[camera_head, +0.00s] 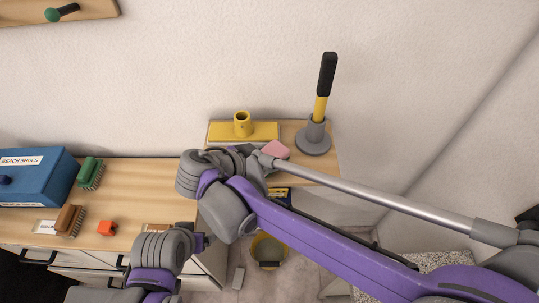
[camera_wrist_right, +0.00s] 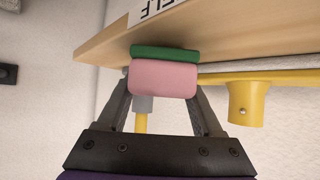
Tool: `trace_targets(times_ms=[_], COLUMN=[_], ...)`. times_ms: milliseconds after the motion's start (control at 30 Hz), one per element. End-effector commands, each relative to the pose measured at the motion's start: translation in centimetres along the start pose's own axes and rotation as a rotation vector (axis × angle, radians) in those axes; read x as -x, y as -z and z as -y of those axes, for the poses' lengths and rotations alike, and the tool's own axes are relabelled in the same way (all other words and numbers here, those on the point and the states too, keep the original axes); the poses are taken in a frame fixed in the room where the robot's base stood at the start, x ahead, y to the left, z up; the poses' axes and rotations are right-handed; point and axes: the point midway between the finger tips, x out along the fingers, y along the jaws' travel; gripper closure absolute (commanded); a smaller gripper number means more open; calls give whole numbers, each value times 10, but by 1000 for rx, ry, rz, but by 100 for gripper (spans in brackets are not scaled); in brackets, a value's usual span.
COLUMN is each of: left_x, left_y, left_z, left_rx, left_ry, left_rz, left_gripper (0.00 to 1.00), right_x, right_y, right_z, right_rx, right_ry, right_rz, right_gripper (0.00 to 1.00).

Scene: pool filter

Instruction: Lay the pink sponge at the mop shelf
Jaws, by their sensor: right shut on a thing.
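The pink sponge (camera_head: 275,150) has a green layer, which shows in the right wrist view (camera_wrist_right: 163,78). My right gripper (camera_head: 262,157) is shut on it, with one finger on each side. The sponge is at the wooden mop shelf (camera_head: 318,165), by the yellow mop head (camera_head: 260,132). I cannot tell whether the sponge touches the shelf. In the right wrist view, the shelf (camera_wrist_right: 235,35) appears at the top, with part of a label. My left gripper (camera_head: 206,240) is low in the head view, away from the sponge; its fingers are not clear.
A grey holder with a black-and-yellow handle (camera_head: 313,136) stands on the shelf's right. The counter at left holds a blue box (camera_head: 35,177), a green brush (camera_head: 90,173), a brown brush (camera_head: 70,220) and an orange item (camera_head: 107,228). A bucket (camera_head: 268,250) is on the floor.

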Motion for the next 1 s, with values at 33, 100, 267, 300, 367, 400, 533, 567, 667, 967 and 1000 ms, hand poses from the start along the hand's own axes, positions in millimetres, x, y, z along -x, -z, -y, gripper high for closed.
trace_targets(times_ms=[33,100,267,300,367,400,533,567,667,967,1000], left_x=[0,0,-2,-2,-3,-4,-5,-5,-6,-6,-6], left_y=[0,0,-2,-2,-3,-3,-4,-5,-6,-6,-6], left_z=[0,0,0,0,0,0,0,0,0,0,0], left_rx=[0,0,0,0,0,0,0,0,0,0,0], left_ry=[0,0,0,0,0,0,0,0,0,0,0], left_rz=[0,0,1,2,2,2,3,3,4,4,4], left_gripper=[15,15,15,15,15,15,15,15,15,15,15], right_x=[0,0,-2,-2,-3,-4,-5,-5,-7,-7,-7], right_y=[0,-1,-3,-4,-5,-5,-8,-8,-10,-10,-10], right_z=[0,0,0,0,0,0,0,0,0,0,0], right_rx=[0,0,0,0,0,0,0,0,0,0,0], right_ry=[0,0,0,0,0,0,0,0,0,0,0], right_rz=[0,0,0,0,0,0,0,0,0,0,0], right_gripper=[93,93,93,93,93,93,93,93,93,0,0])
